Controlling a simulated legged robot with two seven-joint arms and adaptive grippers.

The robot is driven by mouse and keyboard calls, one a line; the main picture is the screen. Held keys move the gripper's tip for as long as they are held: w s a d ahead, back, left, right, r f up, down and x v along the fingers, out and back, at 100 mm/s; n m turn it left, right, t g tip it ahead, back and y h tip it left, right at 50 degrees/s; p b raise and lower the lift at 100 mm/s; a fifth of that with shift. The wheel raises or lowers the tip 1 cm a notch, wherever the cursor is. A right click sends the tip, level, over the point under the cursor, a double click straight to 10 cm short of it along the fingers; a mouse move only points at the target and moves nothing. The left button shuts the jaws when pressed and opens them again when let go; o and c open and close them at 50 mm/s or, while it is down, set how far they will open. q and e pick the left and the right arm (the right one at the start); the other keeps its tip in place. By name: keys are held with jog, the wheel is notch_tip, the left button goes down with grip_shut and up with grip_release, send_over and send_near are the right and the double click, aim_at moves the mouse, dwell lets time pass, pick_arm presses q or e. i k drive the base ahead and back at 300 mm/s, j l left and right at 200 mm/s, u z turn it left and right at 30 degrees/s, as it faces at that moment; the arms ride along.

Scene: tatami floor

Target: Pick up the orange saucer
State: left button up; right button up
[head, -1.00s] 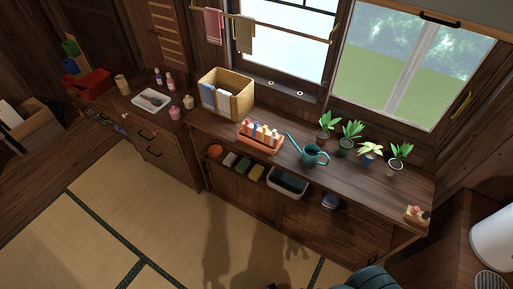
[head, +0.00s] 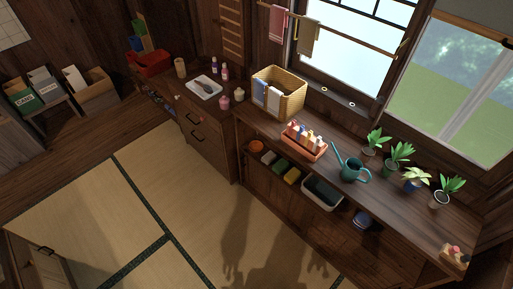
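A small round orange thing (head: 256,146) sits at the left end of the open shelf under the long wooden counter. It may be the orange saucer, but it is too small to tell its exact shape. An orange rectangular tray (head: 318,154) holding several bottles or packets stands on the counter above. Neither of my grippers is in view; only a dark shadow falls on the tatami.
The counter (head: 400,205) also bears a wicker basket (head: 291,101), a teal watering can (head: 353,170) and several potted plants. Sponge-like blocks (head: 281,166) and a white-rimmed bin (head: 321,194) share the shelf. The tatami floor (head: 190,220) before it is clear.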

aim_at(255, 145)
jog(key=j+z, duration=0.15)
jog(key=z, duration=0.25)
jog(key=i+j+z, duration=0.1)
jog(key=z, duration=0.3)
jog(key=i+j+z, duration=0.1)
jog(key=j+z, duration=0.25)
jog(key=j, duration=0.8)
jog(key=j+z, duration=0.4)
jog(key=j, duration=0.8)
jog(key=k+l, duration=0.05)
